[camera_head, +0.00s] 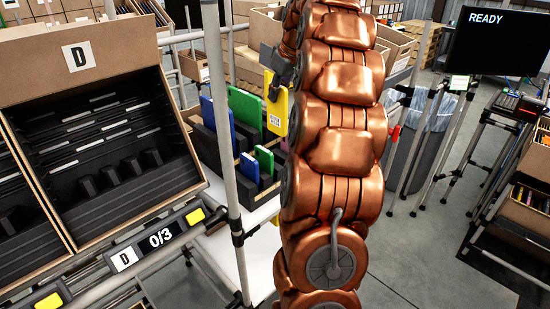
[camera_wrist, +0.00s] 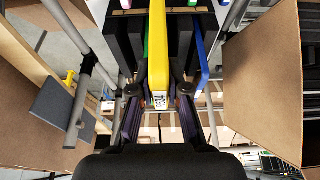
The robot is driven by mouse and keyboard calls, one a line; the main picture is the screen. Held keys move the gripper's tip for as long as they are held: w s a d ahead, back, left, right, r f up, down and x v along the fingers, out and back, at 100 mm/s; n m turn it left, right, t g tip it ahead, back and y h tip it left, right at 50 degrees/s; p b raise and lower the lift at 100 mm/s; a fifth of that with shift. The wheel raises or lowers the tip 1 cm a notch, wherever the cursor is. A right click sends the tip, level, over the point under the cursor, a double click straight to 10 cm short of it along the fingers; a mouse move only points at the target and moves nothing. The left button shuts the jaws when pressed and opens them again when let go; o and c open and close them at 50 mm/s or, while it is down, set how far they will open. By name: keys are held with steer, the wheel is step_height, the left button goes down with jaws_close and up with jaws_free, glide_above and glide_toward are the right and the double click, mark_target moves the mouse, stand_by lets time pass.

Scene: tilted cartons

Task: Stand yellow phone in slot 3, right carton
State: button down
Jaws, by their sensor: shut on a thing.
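The yellow phone (camera_head: 277,113) is upright at the black holder with other phones, behind my arm in the head view. In the wrist view the yellow phone (camera_wrist: 158,48) runs up the middle, with a small white label near its lower end. My gripper (camera_wrist: 158,98) is shut on it, one finger on each side. In the head view my gripper (camera_head: 275,66) is partly hidden by my copper arm. The tilted carton marked D (camera_head: 130,125) stands at left, with black ribbed slots and no phone visible in it. I cannot tell whether the phone's lower end still touches the holder.
Blue phones (camera_head: 221,122) and green phones (camera_head: 245,107) stand in the black holder (camera_head: 208,148). A grey post (camera_head: 218,90) rises between carton D and the holder. A display (camera_head: 160,238) below carton D reads 0/3. A screen (camera_head: 500,42) at right reads READY.

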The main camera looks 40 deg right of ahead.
mark_target(278, 134)
step_height(278, 134, down, 14)
steer(key=p, duration=0.3)
steer(key=shift+r, duration=0.1)
steer(key=shift+f+p, duration=0.4)
steer(key=shift+f, duration=1.4)
steer(key=shift+f+b, duration=0.25)
steer(key=shift+b, duration=0.05)
steer(key=c, duration=1.2)
jaws_free()
steer(key=shift+o, duration=0.2)
steer(key=shift+s+r+p, duration=0.1)
steer(key=shift+r+p, duration=0.05)
steer(key=shift+p, duration=0.65)
